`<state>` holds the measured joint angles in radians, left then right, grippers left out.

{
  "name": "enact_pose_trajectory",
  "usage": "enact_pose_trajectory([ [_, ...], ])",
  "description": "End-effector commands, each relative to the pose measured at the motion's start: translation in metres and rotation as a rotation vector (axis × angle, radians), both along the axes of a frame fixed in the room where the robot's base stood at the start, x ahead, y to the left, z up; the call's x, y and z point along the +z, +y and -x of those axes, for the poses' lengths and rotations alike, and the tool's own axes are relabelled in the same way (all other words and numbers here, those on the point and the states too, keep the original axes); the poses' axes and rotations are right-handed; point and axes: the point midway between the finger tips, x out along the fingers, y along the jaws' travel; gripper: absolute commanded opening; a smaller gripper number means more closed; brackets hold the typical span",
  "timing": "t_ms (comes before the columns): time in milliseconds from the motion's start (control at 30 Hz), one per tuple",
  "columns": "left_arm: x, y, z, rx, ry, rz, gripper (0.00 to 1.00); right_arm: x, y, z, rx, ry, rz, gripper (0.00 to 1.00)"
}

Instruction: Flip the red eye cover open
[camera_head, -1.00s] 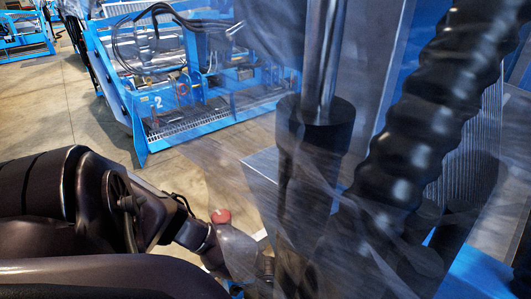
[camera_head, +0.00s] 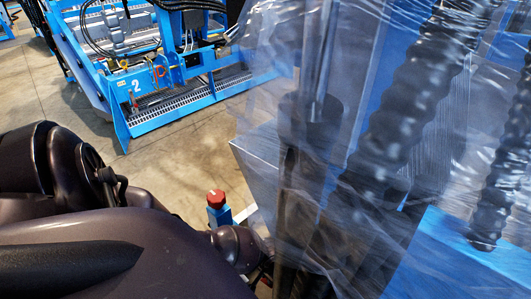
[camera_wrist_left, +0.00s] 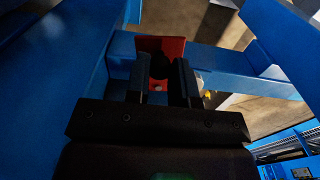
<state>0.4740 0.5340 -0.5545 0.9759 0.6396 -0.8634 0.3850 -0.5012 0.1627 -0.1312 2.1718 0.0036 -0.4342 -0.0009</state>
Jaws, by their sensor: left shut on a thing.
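The red eye cover (camera_wrist_left: 172,43) shows in the left wrist view as a flat red piece between blue parts. It lies just past the fingertips. My left gripper (camera_wrist_left: 160,69) has its two dark fingers shut on a dark rounded piece in front of the red; this piece appears to belong to the cover. How it joins the red plate is too dark to tell. In the head view my left arm comes in from the left, and its gripper is hidden behind the arm and clear plastic sheeting. My right gripper is not in view.
Clear plastic sheeting (camera_head: 400,165) hangs over dark ribbed hoses and a metal rod at the right. A red button (camera_head: 217,198) on a blue post stands beside my left arm. A blue machine (camera_head: 175,110) marked 2 stands at the back, with open floor (camera_head: 180,175) before it.

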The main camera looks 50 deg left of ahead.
Motion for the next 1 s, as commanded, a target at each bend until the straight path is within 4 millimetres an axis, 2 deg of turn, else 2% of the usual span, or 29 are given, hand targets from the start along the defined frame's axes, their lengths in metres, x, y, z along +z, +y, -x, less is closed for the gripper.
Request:
enact_pose_trajectory([
  [567, -0.0004, -0.0029, -0.0004, 0.034, 0.0, 0.001, 0.0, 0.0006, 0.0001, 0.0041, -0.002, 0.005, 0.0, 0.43],
  [600, -0.0004, -0.0029, -0.0004, 0.034, 0.0, 0.002, 0.27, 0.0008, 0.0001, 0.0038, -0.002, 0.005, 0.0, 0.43],
  [733, -0.0003, -0.0027, -0.0006, 0.033, 0.0, 0.001, 0.47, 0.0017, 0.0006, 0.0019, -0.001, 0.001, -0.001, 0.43],
  [1000, 0.0003, -0.0021, -0.0008, 0.033, -0.001, 0.0, 0.49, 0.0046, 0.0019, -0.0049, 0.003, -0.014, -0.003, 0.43],
])
